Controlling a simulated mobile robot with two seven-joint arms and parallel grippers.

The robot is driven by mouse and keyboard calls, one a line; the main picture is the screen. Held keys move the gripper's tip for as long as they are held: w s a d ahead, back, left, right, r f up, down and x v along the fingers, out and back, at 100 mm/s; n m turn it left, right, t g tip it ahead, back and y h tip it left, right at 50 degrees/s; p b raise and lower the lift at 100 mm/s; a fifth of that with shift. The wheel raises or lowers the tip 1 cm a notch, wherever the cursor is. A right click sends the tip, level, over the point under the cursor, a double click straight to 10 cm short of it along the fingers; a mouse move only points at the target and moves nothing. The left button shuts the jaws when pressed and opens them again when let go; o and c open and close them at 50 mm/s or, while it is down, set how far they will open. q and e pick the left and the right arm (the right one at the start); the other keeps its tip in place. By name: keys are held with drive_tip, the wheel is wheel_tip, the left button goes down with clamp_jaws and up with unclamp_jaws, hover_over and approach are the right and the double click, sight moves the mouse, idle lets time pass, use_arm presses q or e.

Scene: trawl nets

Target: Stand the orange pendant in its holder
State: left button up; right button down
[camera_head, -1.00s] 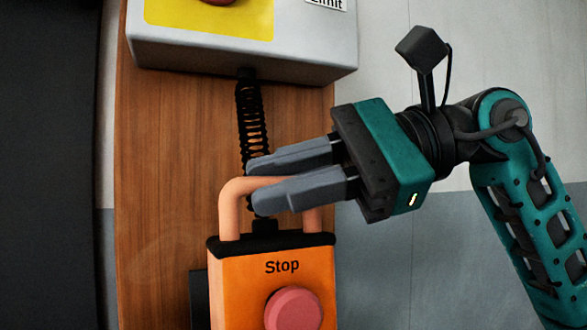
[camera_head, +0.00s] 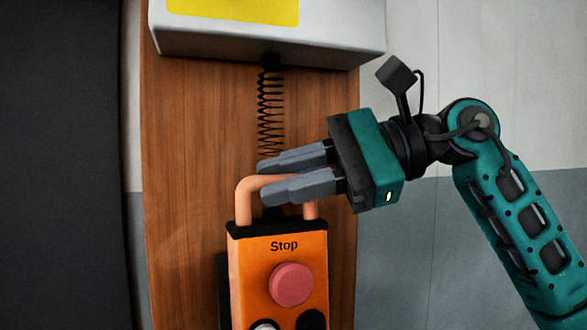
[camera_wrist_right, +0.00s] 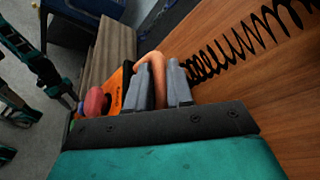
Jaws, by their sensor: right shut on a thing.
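The orange pendant (camera_head: 255,262) hangs upright, with a "Stop" label, a red button and a loop handle (camera_head: 243,205) on top. My right gripper (camera_head: 265,182) comes in from the right and is shut on the crossbar of that handle. In the right wrist view the handle (camera_wrist_right: 154,62) runs between the two grey fingers (camera_wrist_right: 160,90). A dark piece, perhaps part of the holder, shows behind the pendant's left edge (camera_head: 222,285); most of it is hidden. I cannot tell whether the pendant touches it. My left gripper is not in view.
A black coiled cable (camera_head: 270,115) runs from the grey box (camera_head: 320,45) above down behind the fingers to the pendant's top. A wooden panel (camera_head: 190,150) stands behind. A dark surface (camera_head: 60,160) fills the left; a pale and grey wall (camera_head: 500,80) is at right.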

sight(303, 219)
drive_tip(key=shift+w+a+p, duration=0.3)
drive_tip(key=shift+w+p, duration=0.05)
drive_tip(key=shift+w, duration=0.45)
drive_tip(key=shift+f+b, duration=0.45)
drive_tip(key=shift+s+f+b, duration=0.1)
drive_tip(key=shift+f+b, duration=0.4)
drive_tip(key=shift+f, duration=0.05)
drive_tip(key=shift+s+d+f+b, duration=0.1)
drive_tip(key=shift+f+b, duration=0.35)
drive_tip(key=shift+f, duration=0.35)
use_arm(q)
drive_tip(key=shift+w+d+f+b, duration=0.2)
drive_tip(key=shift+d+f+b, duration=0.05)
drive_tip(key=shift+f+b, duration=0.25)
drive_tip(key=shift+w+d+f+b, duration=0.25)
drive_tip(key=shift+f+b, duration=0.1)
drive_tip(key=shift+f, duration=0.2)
use_arm(e)
drive_tip(key=shift+s+f, duration=0.1)
drive_tip(key=shift+f, duration=0.55)
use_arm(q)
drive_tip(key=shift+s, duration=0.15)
